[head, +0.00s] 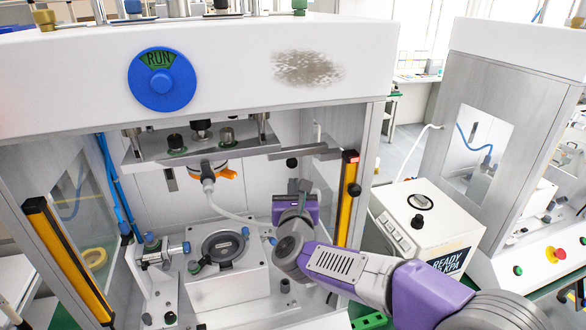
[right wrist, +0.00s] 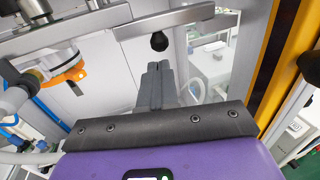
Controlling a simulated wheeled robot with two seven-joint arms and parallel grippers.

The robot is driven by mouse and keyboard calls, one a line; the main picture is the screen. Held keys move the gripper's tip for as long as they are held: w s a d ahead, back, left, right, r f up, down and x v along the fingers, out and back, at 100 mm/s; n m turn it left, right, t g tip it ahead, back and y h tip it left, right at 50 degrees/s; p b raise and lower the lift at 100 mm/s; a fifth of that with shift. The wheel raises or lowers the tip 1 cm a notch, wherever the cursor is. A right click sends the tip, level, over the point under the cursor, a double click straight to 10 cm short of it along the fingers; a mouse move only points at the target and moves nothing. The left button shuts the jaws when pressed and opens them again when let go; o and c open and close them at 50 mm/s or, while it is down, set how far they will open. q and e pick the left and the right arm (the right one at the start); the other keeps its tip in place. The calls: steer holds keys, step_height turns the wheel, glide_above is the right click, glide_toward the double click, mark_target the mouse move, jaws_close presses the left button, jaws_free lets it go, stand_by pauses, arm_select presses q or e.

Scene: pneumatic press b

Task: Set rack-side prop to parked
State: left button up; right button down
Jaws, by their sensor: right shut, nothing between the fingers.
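A flat grey bar (head: 308,152), which looks like the prop, lies roughly level under the right end of the press's upper plate (head: 200,147) and reaches toward the right post. A black ball knob (head: 292,162) hangs below it. The bar (right wrist: 165,20) and knob (right wrist: 159,41) also show in the right wrist view. My right gripper (head: 301,187) is inside the press bay, below the knob and apart from it. Its fingers (right wrist: 158,68) are shut and empty, just below the knob in the wrist view. My left gripper is not in view.
A yellow-and-black upright strip (head: 347,198) with another black knob (head: 354,189) stands close right of my gripper. A round fixture (head: 223,246) sits on the bay floor, with a pale hose (head: 225,211) above. A white control box (head: 425,225) stands outside, right.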

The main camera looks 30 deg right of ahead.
mark_target(293, 165)
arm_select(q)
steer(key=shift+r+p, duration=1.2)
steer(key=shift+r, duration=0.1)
arm_select(e)
steer(key=shift+x, duration=3.6)
